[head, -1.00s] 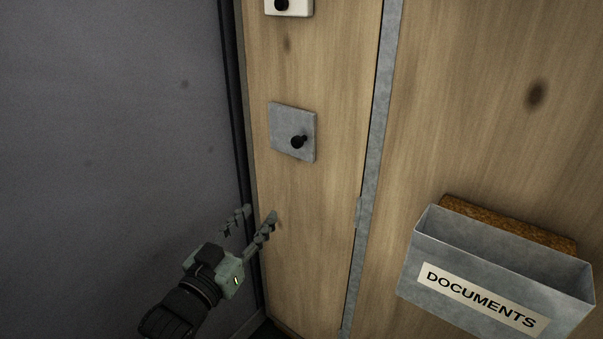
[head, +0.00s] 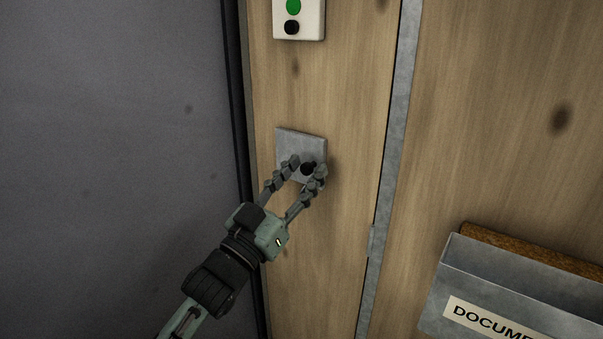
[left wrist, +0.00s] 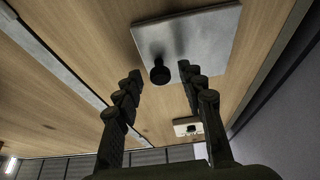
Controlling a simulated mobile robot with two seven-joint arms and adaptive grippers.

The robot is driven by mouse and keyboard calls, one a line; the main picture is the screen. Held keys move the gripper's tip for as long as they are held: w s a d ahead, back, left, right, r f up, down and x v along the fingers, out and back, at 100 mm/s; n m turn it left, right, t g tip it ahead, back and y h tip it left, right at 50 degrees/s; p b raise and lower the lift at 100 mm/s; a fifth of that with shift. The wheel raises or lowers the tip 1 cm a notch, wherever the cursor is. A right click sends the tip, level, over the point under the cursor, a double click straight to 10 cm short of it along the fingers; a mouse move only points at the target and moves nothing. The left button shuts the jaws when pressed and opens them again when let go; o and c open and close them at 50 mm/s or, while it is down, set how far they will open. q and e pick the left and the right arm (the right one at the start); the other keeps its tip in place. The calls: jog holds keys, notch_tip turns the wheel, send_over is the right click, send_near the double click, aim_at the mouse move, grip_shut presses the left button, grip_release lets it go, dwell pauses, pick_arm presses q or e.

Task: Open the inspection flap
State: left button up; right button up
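The inspection flap (head: 290,145) is a small grey metal plate on the wooden panel, with a black knob (head: 307,169) on its lower right part. It looks closed, flat against the panel. My left gripper (head: 308,168) is open in front of the flap, with one finger on each side of the knob in the head view. In the left wrist view the flap (left wrist: 205,35) and its knob (left wrist: 160,74) show just beyond the open fingertips (left wrist: 160,73). I cannot tell whether a finger touches the knob. My right gripper is not in view.
A white box (head: 312,22) with a green and a black button sits above the flap. A grey metal strip (head: 388,150) runs down the panel to the right. A grey documents holder (head: 510,280) sticks out at lower right. A dark grey surface (head: 110,150) fills the left.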

pick_arm(q)
jog(key=shift+c, duration=0.5)
grip_shut()
jog(key=shift+a, duration=0.1)
